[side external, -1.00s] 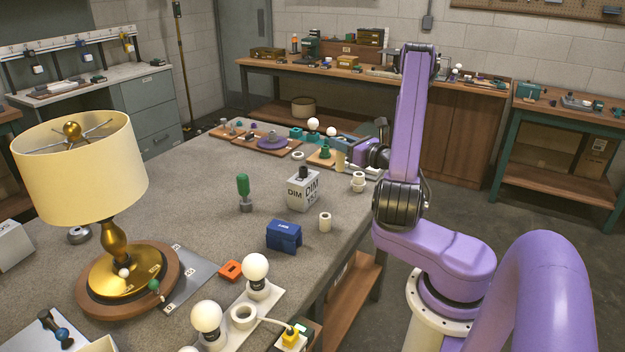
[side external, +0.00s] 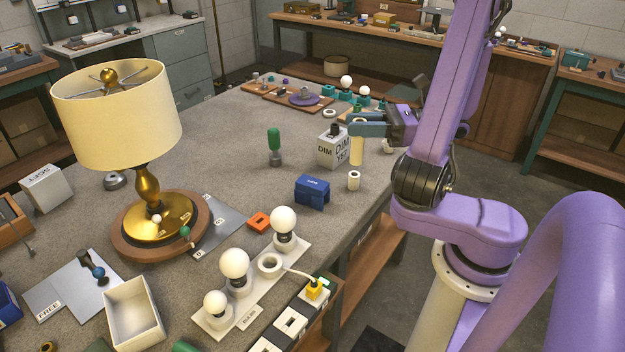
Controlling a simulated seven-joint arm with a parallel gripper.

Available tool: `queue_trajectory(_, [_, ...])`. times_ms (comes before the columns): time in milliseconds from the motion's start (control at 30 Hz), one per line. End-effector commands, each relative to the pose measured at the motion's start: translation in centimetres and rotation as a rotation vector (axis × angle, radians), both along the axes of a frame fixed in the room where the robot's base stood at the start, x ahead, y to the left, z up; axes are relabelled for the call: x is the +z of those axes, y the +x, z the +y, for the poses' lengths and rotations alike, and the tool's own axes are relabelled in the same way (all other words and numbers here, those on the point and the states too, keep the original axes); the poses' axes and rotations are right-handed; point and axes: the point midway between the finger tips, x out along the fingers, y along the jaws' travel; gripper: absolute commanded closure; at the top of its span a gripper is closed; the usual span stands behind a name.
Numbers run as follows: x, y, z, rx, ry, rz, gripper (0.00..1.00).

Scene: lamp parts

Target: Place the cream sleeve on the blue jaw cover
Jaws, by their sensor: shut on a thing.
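The cream sleeve (side external: 357,150) is a tall pale-yellow cylinder, held roughly upright just right of the grey-white DIM box. My gripper (side external: 358,130) is shut on its upper part, reaching in from the right; the far finger is hard to see. The blue jaw cover (side external: 312,191) is a block with a white label on the grey table, in front and to the left of the sleeve, apart from it. Whether the sleeve's lower end clears the table is hard to tell.
The DIM box (side external: 332,150) stands close beside the sleeve. A short white ring-shaped piece (side external: 354,181) stands right of the blue cover. A green-handled tool (side external: 274,146) stands behind it. Bulbs (side external: 283,222) and an orange part (side external: 259,222) lie nearer.

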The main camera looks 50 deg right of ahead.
Motion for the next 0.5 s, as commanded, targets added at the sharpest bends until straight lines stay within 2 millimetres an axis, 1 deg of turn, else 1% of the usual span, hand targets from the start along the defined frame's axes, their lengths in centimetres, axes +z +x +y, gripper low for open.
queue_trajectory(67, [-0.1,0.0,0.3,0.013,0.001,0.0,1.0])
queue_trajectory(167, [-0.4,0.7,0.2,0.019,0.003,-0.001,1.0])
queue_trajectory(500, [-1.9,4.1,-0.6,0.016,0.003,0.0,1.0])
